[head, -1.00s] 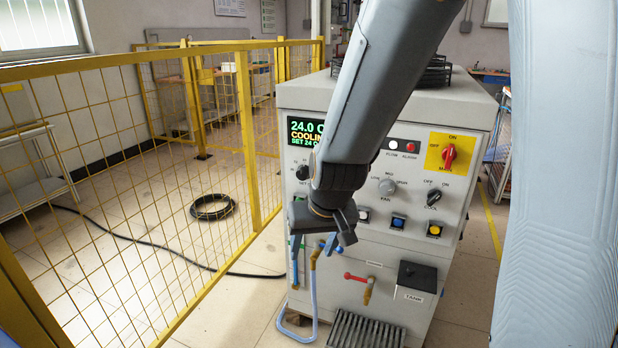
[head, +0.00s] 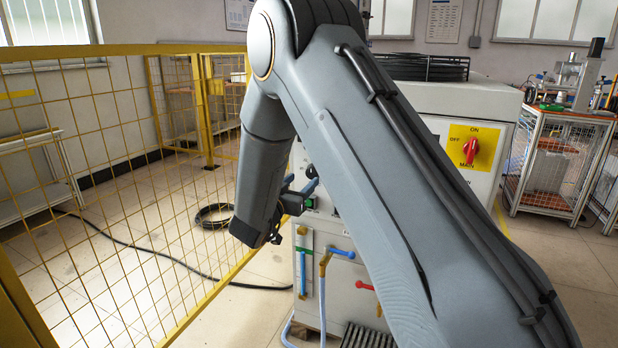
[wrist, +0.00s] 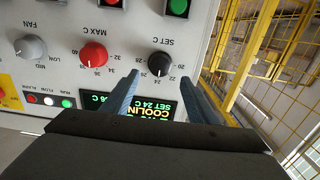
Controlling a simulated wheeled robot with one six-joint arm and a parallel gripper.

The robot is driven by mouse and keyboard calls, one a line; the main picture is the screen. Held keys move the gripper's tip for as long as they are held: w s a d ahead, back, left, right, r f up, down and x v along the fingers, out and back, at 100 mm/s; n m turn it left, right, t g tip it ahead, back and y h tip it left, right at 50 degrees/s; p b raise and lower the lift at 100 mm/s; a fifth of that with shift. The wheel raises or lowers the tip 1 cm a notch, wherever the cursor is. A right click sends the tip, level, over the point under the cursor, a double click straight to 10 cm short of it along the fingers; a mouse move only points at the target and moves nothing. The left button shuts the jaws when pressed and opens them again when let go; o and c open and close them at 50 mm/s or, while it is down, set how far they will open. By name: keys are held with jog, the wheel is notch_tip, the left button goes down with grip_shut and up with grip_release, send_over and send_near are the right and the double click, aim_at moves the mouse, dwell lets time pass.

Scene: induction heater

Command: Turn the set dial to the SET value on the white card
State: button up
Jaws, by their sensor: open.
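In the wrist view, which shows the panel upside down, the black set dial (wrist: 160,64) is marked SET C. Its white pointer mark appears to be near 24. The display (wrist: 140,107) reads COOLING and SET 24 C, partly covered by my gripper. My gripper (wrist: 161,77) is open, with one blue-grey finger on either side of the dial's line, and holds nothing. Whether the fingertips are level with the dial or short of it is unclear. In the head view my gripper (head: 302,191) is at the panel's left side, and my arm hides the dial. No white card is visible.
Beside the set dial are a red MAX C dial (wrist: 94,55) and a grey fan knob (wrist: 31,47). Green (wrist: 178,7) and red buttons lie near the picture's top edge. A yellow mesh fence (head: 130,150) stands left of the cabinet (head: 470,100).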

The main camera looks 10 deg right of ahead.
aim_at(312, 173)
jog(key=x, duration=0.6)
jog(key=shift+w+d, duration=0.25)
jog(key=shift+c, duration=0.4)
jog(key=c, duration=0.9)
jog(key=shift+c, duration=0.2)
jog(key=shift+m, duration=0.4)
jog(key=m+b, duration=0.1)
jog(key=m, duration=0.2)
jog(key=shift+m, duration=0.3)
jog(key=shift+m+b, duration=1)
jog(key=shift+m, duration=1.2)
jog(key=o, duration=1)
jog(key=shift+d, duration=0.1)
